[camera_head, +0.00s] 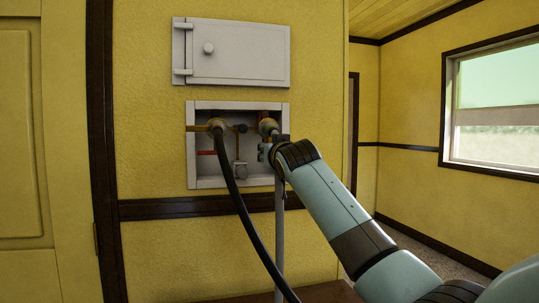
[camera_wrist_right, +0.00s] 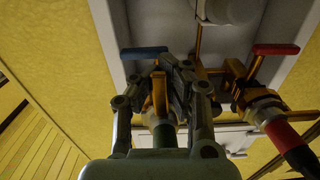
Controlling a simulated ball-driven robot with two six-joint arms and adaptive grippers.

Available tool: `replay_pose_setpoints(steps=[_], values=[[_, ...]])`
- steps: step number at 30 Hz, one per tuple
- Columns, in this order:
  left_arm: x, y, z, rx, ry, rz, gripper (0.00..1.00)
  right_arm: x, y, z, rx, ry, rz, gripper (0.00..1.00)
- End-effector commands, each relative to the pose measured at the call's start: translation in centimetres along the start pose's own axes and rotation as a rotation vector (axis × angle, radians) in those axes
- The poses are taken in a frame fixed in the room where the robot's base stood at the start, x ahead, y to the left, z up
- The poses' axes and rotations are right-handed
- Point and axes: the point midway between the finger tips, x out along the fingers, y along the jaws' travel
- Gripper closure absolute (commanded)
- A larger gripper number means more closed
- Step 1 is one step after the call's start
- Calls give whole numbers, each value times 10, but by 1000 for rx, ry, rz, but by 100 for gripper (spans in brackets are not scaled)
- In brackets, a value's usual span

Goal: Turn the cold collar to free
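The cold collar is the round fitting on the right-hand outlet of the wall box; part of it shows in the head view (camera_head: 268,126) as a pale brass end. In the right wrist view the blue tap handle (camera_wrist_right: 144,52) is above it, and brass (camera_wrist_right: 158,90) and a dark green sleeve (camera_wrist_right: 165,135) show between the fingers. My right gripper (camera_wrist_right: 168,82) is at this outlet with a finger on each side. The fingers hide most of the collar, and I cannot tell whether they press on it. My left gripper is out of view.
The hot outlet (camera_head: 216,126), with a black hose (camera_head: 238,200), is left of my right gripper. Its red handle (camera_head: 207,153) is below it. The recessed box rim (camera_head: 190,165) surrounds both outlets. A white hatch (camera_head: 240,55) is above. A grey upright pipe or hose (camera_head: 280,225) runs below.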

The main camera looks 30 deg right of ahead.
Motion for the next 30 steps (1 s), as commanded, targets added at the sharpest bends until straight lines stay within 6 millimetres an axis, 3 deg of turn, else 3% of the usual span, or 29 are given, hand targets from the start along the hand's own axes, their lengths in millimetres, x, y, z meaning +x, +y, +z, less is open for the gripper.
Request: replay_pose_setpoints(steps=[1,8,9,16,25,30], values=[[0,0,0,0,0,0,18,-1,-2,11,11,-22,-2,100],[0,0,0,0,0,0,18,-1,-2,11,13,-22,-3,100],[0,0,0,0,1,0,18,-1,-2,11,12,-22,-3,92],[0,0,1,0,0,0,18,-1,-1,7,8,-13,-2,62],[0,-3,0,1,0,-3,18,-2,-1,4,5,-8,-1,62],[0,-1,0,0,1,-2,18,-22,-1,5,5,-8,-2,62]])
